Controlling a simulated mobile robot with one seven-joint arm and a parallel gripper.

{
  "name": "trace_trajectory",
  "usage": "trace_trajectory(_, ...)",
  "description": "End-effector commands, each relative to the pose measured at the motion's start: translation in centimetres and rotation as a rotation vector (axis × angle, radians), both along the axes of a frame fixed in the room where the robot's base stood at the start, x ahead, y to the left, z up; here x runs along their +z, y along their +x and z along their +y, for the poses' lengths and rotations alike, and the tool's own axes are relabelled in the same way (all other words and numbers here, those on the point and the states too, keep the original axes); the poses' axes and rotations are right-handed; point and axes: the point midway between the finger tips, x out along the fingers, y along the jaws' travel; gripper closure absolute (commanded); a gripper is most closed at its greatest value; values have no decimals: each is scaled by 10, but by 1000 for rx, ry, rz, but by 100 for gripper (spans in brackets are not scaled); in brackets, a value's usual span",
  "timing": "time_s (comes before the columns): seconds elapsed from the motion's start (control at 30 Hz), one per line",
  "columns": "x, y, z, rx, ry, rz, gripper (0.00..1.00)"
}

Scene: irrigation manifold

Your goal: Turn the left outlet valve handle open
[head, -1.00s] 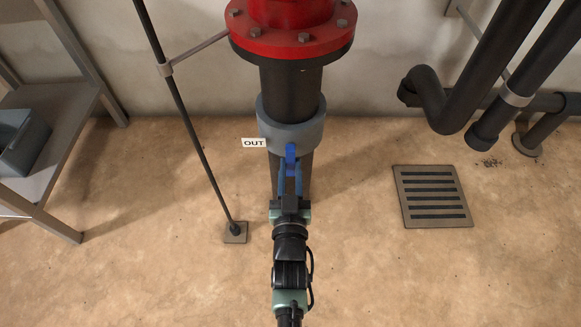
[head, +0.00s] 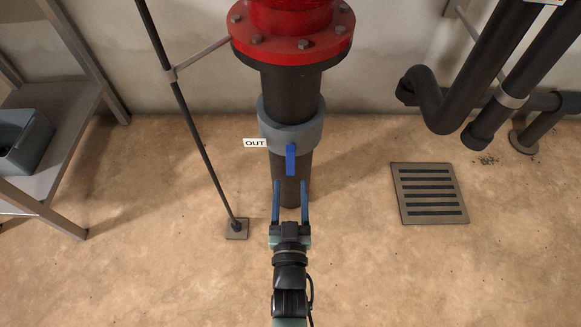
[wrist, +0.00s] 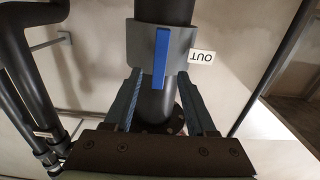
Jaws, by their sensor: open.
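The blue valve handle (head: 290,160) sits on the front of a grey valve collar (head: 276,133) around a dark vertical pipe. The handle lies lengthwise along the pipe. In the wrist view the handle (wrist: 160,58) shows between the fingers, and the collar (wrist: 180,50) is behind it. A white OUT label (head: 255,143) is beside the collar and also shows in the wrist view (wrist: 202,57). My gripper (head: 290,190) is open and empty, its blue fingertips apart from the handle and nearer to me, below it in the head view.
A red bolted flange (head: 300,45) is above the collar. A thin dark rod (head: 190,120) stands left, with a shelf (head: 70,110) holding a grey bin (head: 25,140) farther left. Black pipes (head: 455,90) and a floor drain (head: 430,193) are at right. Floor around the gripper is clear.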

Motion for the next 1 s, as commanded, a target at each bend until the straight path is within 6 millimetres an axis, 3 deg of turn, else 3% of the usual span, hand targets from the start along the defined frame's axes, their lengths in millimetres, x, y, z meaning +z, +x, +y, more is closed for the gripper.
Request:
trace_trajectory(0.2, 3, -48, 0, 0, 0, 3, 44)
trace_trajectory(0.4, 1, -70, 0, 0, 0, 0, 44)
trace_trajectory(1.0, 0, -73, 0, 0, 0, -1, 44)
